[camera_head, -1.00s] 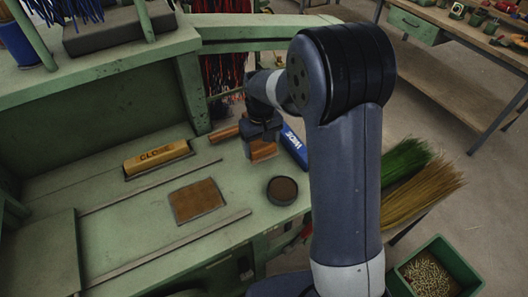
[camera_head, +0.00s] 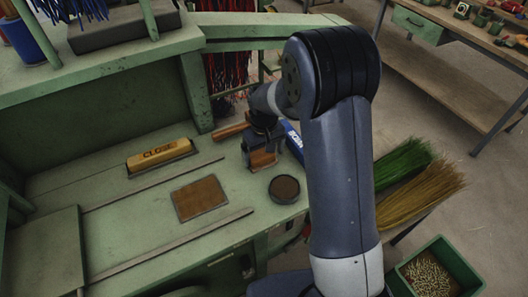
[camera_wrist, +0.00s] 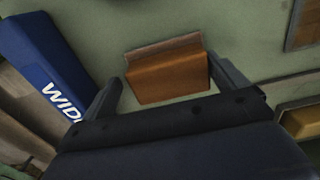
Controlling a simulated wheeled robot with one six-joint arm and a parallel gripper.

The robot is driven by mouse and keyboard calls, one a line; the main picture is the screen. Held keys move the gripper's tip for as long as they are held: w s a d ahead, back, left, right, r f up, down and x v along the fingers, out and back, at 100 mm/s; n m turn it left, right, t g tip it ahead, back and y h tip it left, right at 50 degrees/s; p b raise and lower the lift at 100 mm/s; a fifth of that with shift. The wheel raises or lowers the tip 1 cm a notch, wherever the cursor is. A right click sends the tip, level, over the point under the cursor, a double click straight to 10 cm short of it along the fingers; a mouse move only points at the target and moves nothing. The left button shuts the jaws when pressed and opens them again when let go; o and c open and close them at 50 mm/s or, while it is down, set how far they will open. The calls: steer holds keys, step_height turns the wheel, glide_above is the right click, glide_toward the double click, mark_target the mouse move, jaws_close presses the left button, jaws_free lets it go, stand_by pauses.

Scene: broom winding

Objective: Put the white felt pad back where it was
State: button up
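I see no white felt pad in either view. My gripper (camera_head: 264,152) is low over the green bench. In the wrist view my gripper (camera_wrist: 165,72) is open, with a finger on each side of an orange-brown block (camera_wrist: 168,78) that has a paler brown strip along one edge. Small gaps show between the block and the fingers. The block also shows in the head view (camera_head: 262,160), partly hidden by the gripper.
A blue block lettered "WIDE" (camera_wrist: 45,65) lies beside the gripper. A yellow block lettered "CLOSE" (camera_head: 160,155), a brown pad in a thin frame (camera_head: 200,198) and a round dark dish (camera_head: 284,189) are on the bench. A green bin (camera_head: 436,275) stands at lower right.

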step_height(320, 180, up, 12)
steer(key=shift+r+b, duration=0.15)
steer(key=shift+b, duration=0.25)
stand_by(0.3)
